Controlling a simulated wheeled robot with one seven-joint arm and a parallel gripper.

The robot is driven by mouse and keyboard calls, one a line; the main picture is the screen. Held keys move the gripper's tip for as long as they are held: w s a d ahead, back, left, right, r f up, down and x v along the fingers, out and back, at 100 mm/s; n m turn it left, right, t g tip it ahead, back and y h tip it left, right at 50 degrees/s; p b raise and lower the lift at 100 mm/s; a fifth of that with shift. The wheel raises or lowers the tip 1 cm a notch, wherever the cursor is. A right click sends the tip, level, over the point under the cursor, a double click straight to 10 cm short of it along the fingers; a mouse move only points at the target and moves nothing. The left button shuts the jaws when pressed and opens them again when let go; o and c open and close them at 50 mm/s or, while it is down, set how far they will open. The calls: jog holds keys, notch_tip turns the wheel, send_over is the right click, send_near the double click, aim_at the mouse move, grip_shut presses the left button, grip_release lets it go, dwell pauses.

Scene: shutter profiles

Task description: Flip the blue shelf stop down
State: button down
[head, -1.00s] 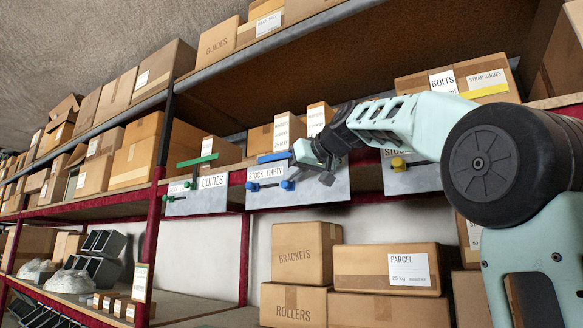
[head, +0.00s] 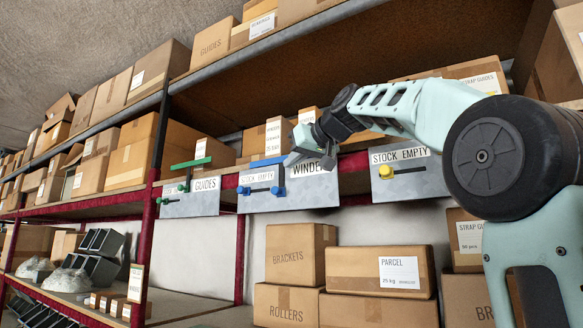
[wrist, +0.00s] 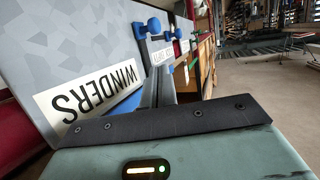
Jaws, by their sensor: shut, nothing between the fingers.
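The blue shelf stop (head: 268,162) is on the grey plate (head: 305,194) in the middle of the head view. Its flat blue bar lies level along the plate's top edge, with a stem down to blue knobs and a rod. The stop looks raised. Its blue knobs (wrist: 153,26) show in the wrist view, beyond the WINDERS label. My gripper (head: 294,158) is shut and empty. It is at the plate's top edge, just right of the bar's right end; I cannot tell whether they touch.
A green stop (head: 192,163) is on the plate to the left, and a yellow stop (head: 386,172) is on the plate to the right. Boxes (head: 278,137) stand on the shelf behind the blue stop. Cartons (head: 380,272) fill the shelf below.

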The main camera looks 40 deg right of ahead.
jog(key=b+v, duration=0.2)
jog(key=v, duration=0.6)
jog(key=shift+f, duration=0.1)
